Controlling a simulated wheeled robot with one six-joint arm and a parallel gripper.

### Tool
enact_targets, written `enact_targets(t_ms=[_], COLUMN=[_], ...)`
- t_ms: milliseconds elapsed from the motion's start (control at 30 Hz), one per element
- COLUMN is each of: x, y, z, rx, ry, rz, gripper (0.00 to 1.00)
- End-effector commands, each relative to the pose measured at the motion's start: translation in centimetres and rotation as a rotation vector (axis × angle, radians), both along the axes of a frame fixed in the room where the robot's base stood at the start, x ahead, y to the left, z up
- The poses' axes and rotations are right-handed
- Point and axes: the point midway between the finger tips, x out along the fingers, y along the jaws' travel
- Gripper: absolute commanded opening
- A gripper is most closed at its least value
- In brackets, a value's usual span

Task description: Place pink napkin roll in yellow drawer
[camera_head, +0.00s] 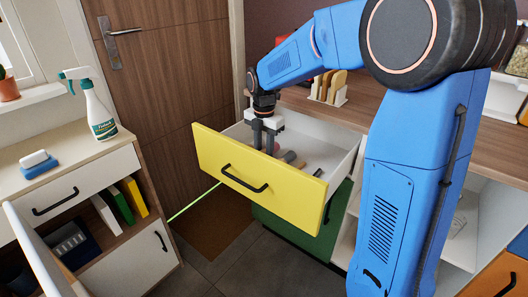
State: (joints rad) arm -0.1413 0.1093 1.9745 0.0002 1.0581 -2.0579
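The yellow drawer (228,163) is pulled out, with its white inside showing. My gripper (264,147) points down into the drawer, just behind its front panel. Its two dark fingers stand apart, and I see nothing held between them. A small pinkish roll (289,156) lies in the drawer just right of the fingers. A bit of something reddish shows close beside the right finger, partly hidden by it. The fingertips' lower ends are close to the front panel's top edge, and I cannot tell whether they touch anything.
More small grey and dark items (318,172) lie in the drawer. A green drawer (300,230) is below. A wooden counter (365,108) behind holds a rack with boards (328,88). At left, a cabinet (70,160) carries a spray bottle (99,112) and a sponge (38,162).

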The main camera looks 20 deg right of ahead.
Motion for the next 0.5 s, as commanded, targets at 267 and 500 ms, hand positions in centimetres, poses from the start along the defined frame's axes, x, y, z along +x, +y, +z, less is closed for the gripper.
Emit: enact_targets(t_ms=[267,500], x=[0.01,0.02], y=[0.01,0.0], z=[-0.09,-0.23], rx=[0.0,0.0], ry=[0.0,0.0], rz=[0.0,0.0], gripper=[0.06,0.46])
